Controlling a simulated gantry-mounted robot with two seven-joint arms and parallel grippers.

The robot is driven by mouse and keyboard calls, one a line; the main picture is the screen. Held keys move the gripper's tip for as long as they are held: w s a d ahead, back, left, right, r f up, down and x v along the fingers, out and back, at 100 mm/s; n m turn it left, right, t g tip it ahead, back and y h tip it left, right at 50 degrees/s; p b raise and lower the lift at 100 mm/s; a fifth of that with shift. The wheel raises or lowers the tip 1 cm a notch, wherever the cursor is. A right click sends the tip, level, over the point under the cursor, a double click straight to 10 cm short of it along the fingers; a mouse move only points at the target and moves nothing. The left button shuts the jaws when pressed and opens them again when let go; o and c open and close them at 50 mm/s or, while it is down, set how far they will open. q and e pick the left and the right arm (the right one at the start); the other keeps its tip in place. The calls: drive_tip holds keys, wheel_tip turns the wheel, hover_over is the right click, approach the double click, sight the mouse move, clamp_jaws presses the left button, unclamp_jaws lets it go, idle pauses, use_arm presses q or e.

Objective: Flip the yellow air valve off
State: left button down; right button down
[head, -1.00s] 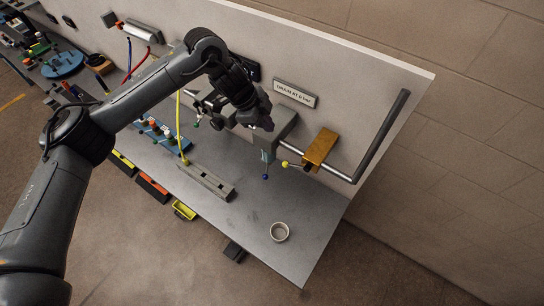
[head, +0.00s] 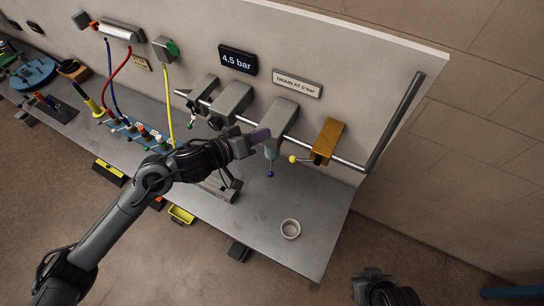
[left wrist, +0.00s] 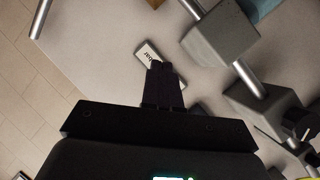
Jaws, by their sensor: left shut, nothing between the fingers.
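A small yellow ball (head: 292,159) sits on the end of a short lever that points left from a brass-coloured block (head: 327,141) on the grey pipe; I take this as the yellow air valve. My left gripper (head: 262,136) is shut and empty. In the head view its fingertips overlap the grey filter unit (head: 281,118), left of the yellow ball and apart from it; I cannot tell whether they touch the unit. In the left wrist view the shut fingers (left wrist: 160,84) cover part of the white sign. The yellow ball is not visible in the wrist view.
A blue ball (head: 270,174) hangs below the filter unit, close to the yellow ball. A display (head: 238,61) reads 4.5 bar; a sign (head: 297,84) reads DRAIN AT 0 bar. A round cup (head: 290,228) stands on the bench. A thick grey pipe (head: 395,120) rises at right.

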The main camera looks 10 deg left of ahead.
sight(303, 160)
use_arm(q)
drive_tip(key=s+f+n+g, duration=0.1)
drive_tip(key=s+f, duration=0.3)
drive_tip(key=f, duration=0.5)
drive_tip(key=shift+s+a, duration=0.2)
drive_tip(key=shift+s, duration=0.1)
drive_tip(key=shift+f, duration=0.15)
drive_tip(key=x, duration=1)
drive_tip(key=shift+f+p, duration=0.2)
drive_tip(key=shift+p, duration=0.2)
drive_tip(key=shift+a+f, duration=0.1)
drive_tip(key=shift+f, duration=0.05)
